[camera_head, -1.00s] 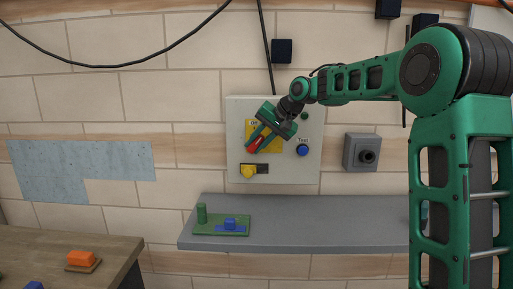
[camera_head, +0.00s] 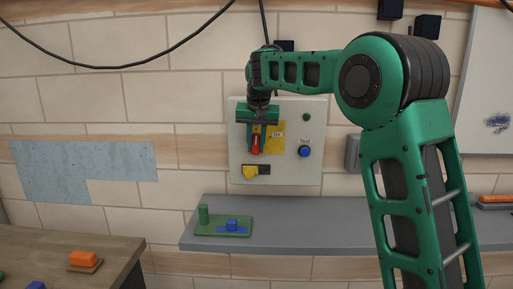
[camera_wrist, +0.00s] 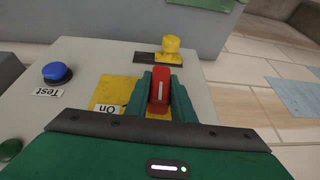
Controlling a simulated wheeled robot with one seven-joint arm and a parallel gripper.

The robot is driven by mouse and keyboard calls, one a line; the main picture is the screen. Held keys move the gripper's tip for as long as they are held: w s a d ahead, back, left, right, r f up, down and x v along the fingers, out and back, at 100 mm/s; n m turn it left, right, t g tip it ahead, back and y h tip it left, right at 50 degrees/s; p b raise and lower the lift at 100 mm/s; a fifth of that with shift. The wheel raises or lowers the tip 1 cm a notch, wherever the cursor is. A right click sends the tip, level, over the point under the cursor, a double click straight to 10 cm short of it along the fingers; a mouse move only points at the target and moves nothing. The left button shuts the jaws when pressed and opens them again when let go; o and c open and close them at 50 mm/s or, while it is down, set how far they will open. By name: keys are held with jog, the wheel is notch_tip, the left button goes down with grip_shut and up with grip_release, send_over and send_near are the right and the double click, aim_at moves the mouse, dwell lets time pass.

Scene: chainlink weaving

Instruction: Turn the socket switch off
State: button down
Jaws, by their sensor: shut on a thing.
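The switch's red handle (camera_head: 255,143) stands on a yellow plate (camera_head: 274,138) marked "On", on a pale grey panel (camera_head: 307,173) on the wall. My gripper (camera_head: 256,146) reaches the handle from above, pointing down the panel. In the wrist view the red handle (camera_wrist: 159,92) stands between the two green fingers of my gripper (camera_wrist: 159,86), and they are shut on it. The "On" lettering (camera_wrist: 110,108) shows beside the fingers. The fingers hide part of the yellow plate.
A blue button (camera_head: 304,151) marked "Test" is on the panel's right, below a small green button (camera_head: 306,117). A yellow knob (camera_head: 250,172) on a dark slot is below the handle. A grey shelf (camera_head: 330,240) holding a green block set (camera_head: 222,228) juts out below the panel.

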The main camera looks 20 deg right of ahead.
jog(key=shift+f+h, duration=0.25)
jog(key=shift+h, duration=0.15)
dwell(0.4)
jog(key=c, duration=1.5)
grip_release()
jog(key=shift+r, duration=0.2)
jog(key=shift+a+r, duration=0.1)
jog(key=shift+r, duration=0.2)
jog(key=v, duration=1)
jog(key=shift+w, duration=0.15)
